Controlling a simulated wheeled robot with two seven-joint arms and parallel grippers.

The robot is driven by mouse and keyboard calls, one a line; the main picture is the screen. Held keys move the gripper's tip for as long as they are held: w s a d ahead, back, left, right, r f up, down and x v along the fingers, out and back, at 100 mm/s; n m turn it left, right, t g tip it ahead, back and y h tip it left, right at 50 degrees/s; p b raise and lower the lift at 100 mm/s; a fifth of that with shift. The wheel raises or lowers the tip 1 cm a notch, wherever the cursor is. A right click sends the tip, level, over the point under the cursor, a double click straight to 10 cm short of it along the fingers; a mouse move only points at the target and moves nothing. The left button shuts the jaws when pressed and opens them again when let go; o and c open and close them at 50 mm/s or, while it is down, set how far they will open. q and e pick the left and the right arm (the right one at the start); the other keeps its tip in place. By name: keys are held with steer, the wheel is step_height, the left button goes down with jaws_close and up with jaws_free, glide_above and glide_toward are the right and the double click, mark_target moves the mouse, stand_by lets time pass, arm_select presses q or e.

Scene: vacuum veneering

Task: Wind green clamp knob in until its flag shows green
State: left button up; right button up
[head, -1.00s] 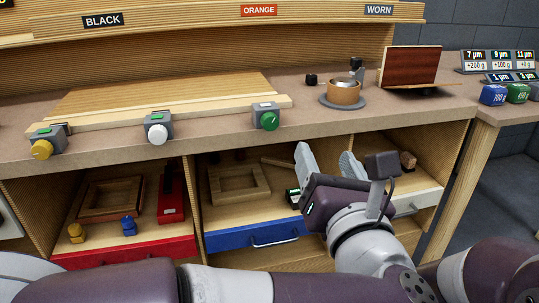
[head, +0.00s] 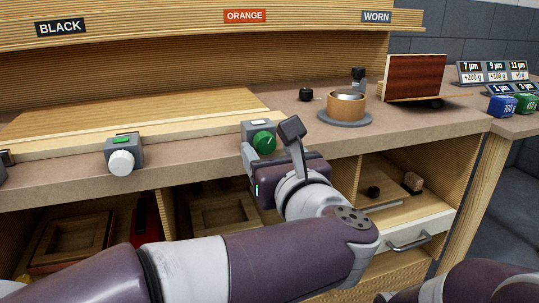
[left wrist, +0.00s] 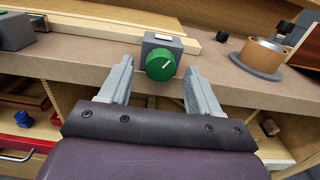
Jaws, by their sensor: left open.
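The green clamp knob (head: 263,142) sits on the front of a grey clamp block at the bench's front edge, with a light pointer line on its face. The flag (head: 258,123) on top of that block looks white. In the left wrist view the knob (left wrist: 161,65) lies between my fingertips, with a gap on both sides. My left gripper (head: 269,151) is open and empty, just in front of the knob; its right finger is largely hidden in the head view. My right gripper is out of view.
Another clamp with a white knob (head: 121,162) and a green flag (head: 123,140) stands to the left. A copper-coloured pot (head: 346,104) on a grey disc and a small black knob (head: 306,94) stand to the right. Open shelves and drawers lie below the bench edge.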

arm_select(q)
steer(key=shift+w+a, duration=0.1)
steer(key=shift+w, duration=0.25)
steer(key=c, duration=1)
steer(key=shift+c, duration=0.2)
steer(key=shift+m, duration=0.3)
